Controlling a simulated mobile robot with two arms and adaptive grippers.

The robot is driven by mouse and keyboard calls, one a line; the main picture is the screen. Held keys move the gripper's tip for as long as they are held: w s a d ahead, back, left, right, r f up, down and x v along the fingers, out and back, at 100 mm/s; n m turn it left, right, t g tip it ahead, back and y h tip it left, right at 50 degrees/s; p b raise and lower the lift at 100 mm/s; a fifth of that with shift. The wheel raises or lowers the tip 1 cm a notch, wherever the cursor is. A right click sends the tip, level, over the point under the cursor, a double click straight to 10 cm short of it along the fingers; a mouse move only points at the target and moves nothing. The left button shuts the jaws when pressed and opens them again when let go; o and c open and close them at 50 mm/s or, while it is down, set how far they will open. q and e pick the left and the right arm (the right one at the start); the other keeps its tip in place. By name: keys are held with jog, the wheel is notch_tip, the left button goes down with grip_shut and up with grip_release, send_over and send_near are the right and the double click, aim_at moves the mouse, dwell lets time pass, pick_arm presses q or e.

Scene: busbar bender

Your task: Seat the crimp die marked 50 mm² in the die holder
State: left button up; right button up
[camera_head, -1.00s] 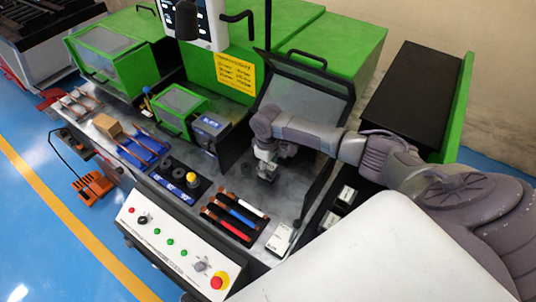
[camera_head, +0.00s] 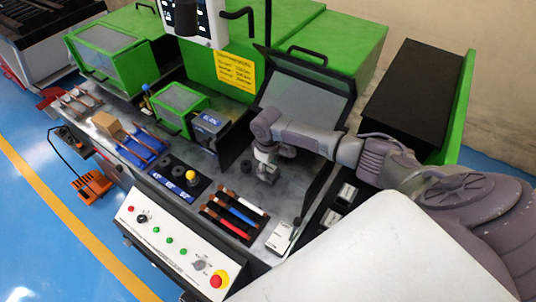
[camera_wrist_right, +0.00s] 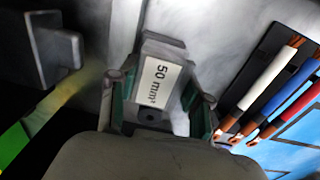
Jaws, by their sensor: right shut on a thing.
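The crimp die (camera_wrist_right: 162,80) is a grey block with a white label reading "50 mm²" in the right wrist view. My right gripper (camera_wrist_right: 160,108) is shut on it, one finger on each side. In the head view my right gripper (camera_head: 267,174) is over the grey worktop in front of the raised clear guard; the die is too small to make out there. A dark block with a projecting plate (camera_wrist_right: 55,45) is left of the die in the wrist view, apart from it; I cannot tell whether it is the die holder. My left gripper is not in view.
Two white-labelled blocks (camera_head: 347,193) sit in a black tray at the right. Red, blue and white sleeved busbars (camera_head: 235,212) lie in a rack. A white box (camera_head: 281,238) stands near the front edge. The raised guard (camera_head: 305,90) is behind my gripper.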

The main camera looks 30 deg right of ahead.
aim_at(268, 168)
jog(key=o, duration=1.4)
jog(key=shift+f, duration=0.15)
jog(key=shift+c, duration=0.2)
notch_tip(268, 168, up, 12)
jog(key=shift+a, duration=0.1)
